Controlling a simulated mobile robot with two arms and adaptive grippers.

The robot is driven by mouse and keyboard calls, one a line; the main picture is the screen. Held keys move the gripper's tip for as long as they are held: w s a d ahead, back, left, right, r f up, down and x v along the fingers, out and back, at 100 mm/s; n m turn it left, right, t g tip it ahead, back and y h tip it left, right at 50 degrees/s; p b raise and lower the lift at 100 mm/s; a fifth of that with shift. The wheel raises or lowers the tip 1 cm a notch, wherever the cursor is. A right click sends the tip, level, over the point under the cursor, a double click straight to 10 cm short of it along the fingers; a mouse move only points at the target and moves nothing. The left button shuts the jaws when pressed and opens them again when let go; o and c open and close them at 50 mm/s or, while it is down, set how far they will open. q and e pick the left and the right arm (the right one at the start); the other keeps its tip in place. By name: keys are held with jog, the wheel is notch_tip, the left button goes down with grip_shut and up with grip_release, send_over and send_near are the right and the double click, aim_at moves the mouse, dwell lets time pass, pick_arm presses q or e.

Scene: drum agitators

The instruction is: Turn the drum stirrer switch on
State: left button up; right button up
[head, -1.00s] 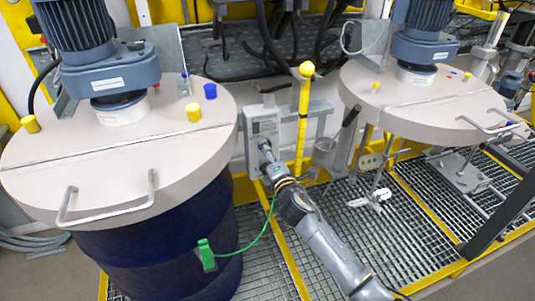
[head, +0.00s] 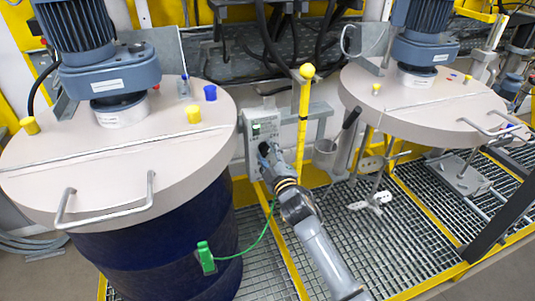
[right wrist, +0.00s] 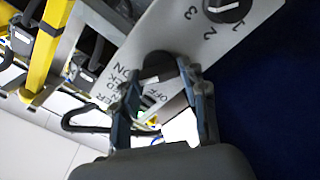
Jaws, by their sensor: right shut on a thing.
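The control box (head: 262,122) is a grey panel on a post between the two drums. My right gripper (head: 264,152) is at its lower front. In the right wrist view, the panel face (right wrist: 205,52) shows a black rotary switch (right wrist: 158,66) with a pale mark, beside the words "ON" and "OFF". My right gripper (right wrist: 158,78) is shut on this switch, one finger on each side. A second black knob (right wrist: 227,8), by the numbers 2 and 3, is free of the gripper. My left gripper is out of view.
A blue drum (head: 150,258) with a beige lid (head: 95,165) and motor stands close on the left. Another lid (head: 425,105) with a stirrer (head: 370,200) is on the right. A yellow post (head: 302,115) rises beside the box. A green clamp (head: 206,257) hangs on the drum.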

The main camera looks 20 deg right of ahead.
jog(key=shift+m, duration=0.7)
jog(key=o, duration=1.1)
jog(key=shift+o, duration=0.2)
jog(key=shift+s, duration=0.1)
jog(key=s, duration=1.2)
jog(key=shift+d, duration=0.25)
jog(key=shift+w, duration=0.1)
